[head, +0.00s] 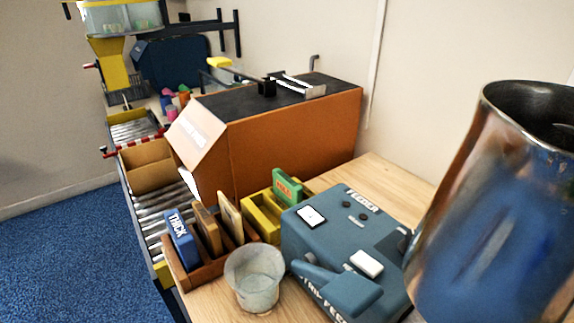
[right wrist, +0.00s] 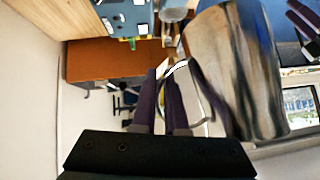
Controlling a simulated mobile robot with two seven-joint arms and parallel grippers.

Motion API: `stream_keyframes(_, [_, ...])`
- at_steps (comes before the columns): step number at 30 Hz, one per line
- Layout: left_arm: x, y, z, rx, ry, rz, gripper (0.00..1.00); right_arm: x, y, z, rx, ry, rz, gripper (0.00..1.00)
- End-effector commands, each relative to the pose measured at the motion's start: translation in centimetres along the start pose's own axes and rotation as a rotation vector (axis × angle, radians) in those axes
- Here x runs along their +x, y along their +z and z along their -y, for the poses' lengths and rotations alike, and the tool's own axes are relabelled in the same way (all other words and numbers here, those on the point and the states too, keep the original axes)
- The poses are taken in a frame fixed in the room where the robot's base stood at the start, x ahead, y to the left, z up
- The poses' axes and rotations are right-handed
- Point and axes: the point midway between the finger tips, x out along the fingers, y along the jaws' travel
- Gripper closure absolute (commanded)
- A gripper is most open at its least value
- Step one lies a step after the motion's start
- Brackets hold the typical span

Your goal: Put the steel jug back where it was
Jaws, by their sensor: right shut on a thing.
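The steel jug (head: 490,215) is large and close at the right of the head view, upright or slightly tilted, its open rim facing up. Its lower part is cut off by the frame. In the right wrist view the jug (right wrist: 235,70) fills the right centre, and my right gripper (right wrist: 167,80) is shut on its curved handle. What the jug rests on, if anything, is hidden.
A blue feeder machine (head: 345,250) stands on the wooden table (head: 390,178) left of the jug. A clear cup (head: 254,278), a brown rack (head: 180,278) with upright cards, a yellow holder (head: 262,215) and a big orange-brown machine (head: 290,140) crowd the table. Bare wood shows behind the feeder.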

Motion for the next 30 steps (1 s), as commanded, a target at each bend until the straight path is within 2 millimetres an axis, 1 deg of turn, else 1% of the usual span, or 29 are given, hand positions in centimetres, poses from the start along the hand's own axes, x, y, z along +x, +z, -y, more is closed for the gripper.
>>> stream_keyframes(1, [2.0, 0.6, -0.1, 0.000, 0.000, -0.002, 0.50, 2.5, 2.6, -0.3, 0.017, 0.006, 0.003, 1.00])
stream_keyframes(2, [2.7, 0.8, -0.1, 0.000, 0.000, -0.002, 0.50, 3.5, 3.7, -0.5, 0.024, 0.013, 0.001, 1.00])
stream_keyframes(3, [3.6, 1.0, -0.1, -0.001, 0.000, -0.003, 0.50, 5.0, 5.2, -0.6, 0.032, 0.022, 0.000, 1.00])
stream_keyframes(5, [5.0, 1.5, -0.2, -0.001, 0.001, -0.004, 0.50, 7.2, 7.8, -0.7, 0.043, 0.032, -0.002, 1.00])
stream_keyframes(6, [6.0, 1.8, -0.2, -0.001, 0.001, -0.004, 0.50, 8.6, 9.6, -0.7, 0.049, 0.037, -0.004, 1.00])
stream_keyframes(8, [7.3, 2.2, -0.3, -0.001, 0.001, -0.004, 0.50, 10.5, 12.1, -0.5, 0.054, 0.042, -0.006, 1.00])
stream_keyframes(9, [8.2, 2.4, -0.3, -0.002, 0.001, -0.005, 0.50, 11.6, 13.7, -0.3, 0.056, 0.045, -0.007, 1.00])
stream_keyframes(12, [9.8, 2.9, -0.4, -0.002, 0.001, -0.005, 0.50, 13.8, 17.2, 0.3, 0.055, 0.044, -0.010, 1.00])
stream_keyframes(15, [11.0, 3.3, -0.5, -0.002, 0.002, -0.006, 0.50, 15.2, 19.8, 1.1, 0.049, 0.040, -0.011, 1.00])
stream_keyframes(18, [11.6, 3.5, -0.5, -0.002, 0.002, -0.006, 0.50, 16.0, 21.3, 1.7, 0.044, 0.034, -0.013, 1.00])
stream_keyframes(21, [11.8, 3.6, -0.5, -0.002, 0.002, -0.006, 0.50, 16.6, 21.8, 2.0, 0.040, 0.033, -0.016, 1.00])
stream_keyframes(23, [11.9, 3.6, -0.5, -0.002, 0.002, -0.006, 0.50, 17.2, 21.8, 2.1, 0.040, 0.034, -0.018, 1.00])
stream_keyframes(26, [12.1, 3.6, -0.5, -0.002, 0.002, -0.005, 0.50, 19.0, 21.1, 2.2, 0.040, 0.032, -0.023, 1.00])
stream_keyframes(30, [12.6, 3.8, -0.5, -0.002, 0.001, -0.006, 0.50, 22.6, 20.1, 2.3, 0.040, 0.032, -0.022, 1.00])
